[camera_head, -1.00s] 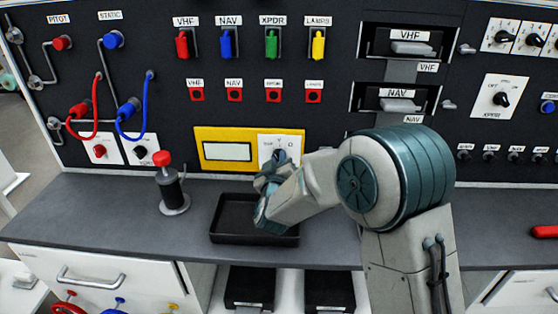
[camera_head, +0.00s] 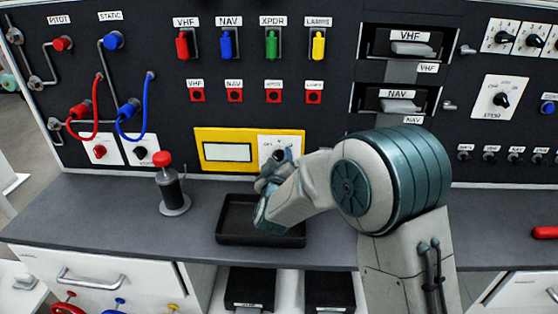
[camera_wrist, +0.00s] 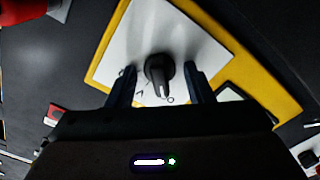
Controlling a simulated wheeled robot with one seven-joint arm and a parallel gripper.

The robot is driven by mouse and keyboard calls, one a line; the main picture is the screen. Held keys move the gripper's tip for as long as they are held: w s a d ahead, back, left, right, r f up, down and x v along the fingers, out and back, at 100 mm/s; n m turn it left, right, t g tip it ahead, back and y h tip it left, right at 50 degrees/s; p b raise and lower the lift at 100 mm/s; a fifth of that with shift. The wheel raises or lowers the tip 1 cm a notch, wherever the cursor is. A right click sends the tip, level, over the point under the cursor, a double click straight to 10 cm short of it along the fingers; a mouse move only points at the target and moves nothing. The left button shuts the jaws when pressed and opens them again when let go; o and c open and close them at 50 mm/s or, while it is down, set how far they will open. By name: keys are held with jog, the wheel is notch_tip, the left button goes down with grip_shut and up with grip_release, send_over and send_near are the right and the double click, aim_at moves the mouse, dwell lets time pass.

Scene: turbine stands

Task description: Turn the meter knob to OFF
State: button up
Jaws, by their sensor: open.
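The meter is a yellow panel (camera_head: 199,147) with a pale display (camera_head: 227,152) and a white dial plate (camera_head: 293,142) at its right. The dark meter knob (camera_wrist: 158,68) sits on that plate; in the head view my gripper partly covers it. My gripper (camera_head: 277,165) reaches the dial from the front. In the wrist view its fingers (camera_wrist: 159,74) are open, one on each side of the knob, with small gaps visible. Contact is not clear. The dial lettering is too small and partly hidden to read the setting.
A black tray (camera_head: 260,241) lies on the grey counter (camera_head: 110,213) below my gripper. A red-topped plunger (camera_head: 172,185) stands to its left. Red and blue hoses (camera_head: 146,112) hang at the left. Switches and guarded levers fill the black panel above.

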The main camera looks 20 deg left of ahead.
aim_at(278, 160)
jog(key=shift+b+v, duration=0.55)
jog(key=shift+v, duration=1.95)
jog(key=s+d+r+m+g+p, duration=0.35)
jog(key=d+r+g+p, duration=0.4)
jog(key=d, duration=0.75)
jog(key=s+d+r+m+g+h+p, duration=0.2)
jog(key=s+d+r+m+g+p, duration=0.1)
jog(key=s+d, duration=0.6)
jog(key=s+d+r+m+g+h+p, duration=0.2)
jog(key=s+d+r+m+g+p, duration=0.2)
jog(key=s+d, duration=0.6)
jog(key=s+p, duration=0.1)
jog(key=s, duration=0.1)
jog(key=shift+s, duration=0.4)
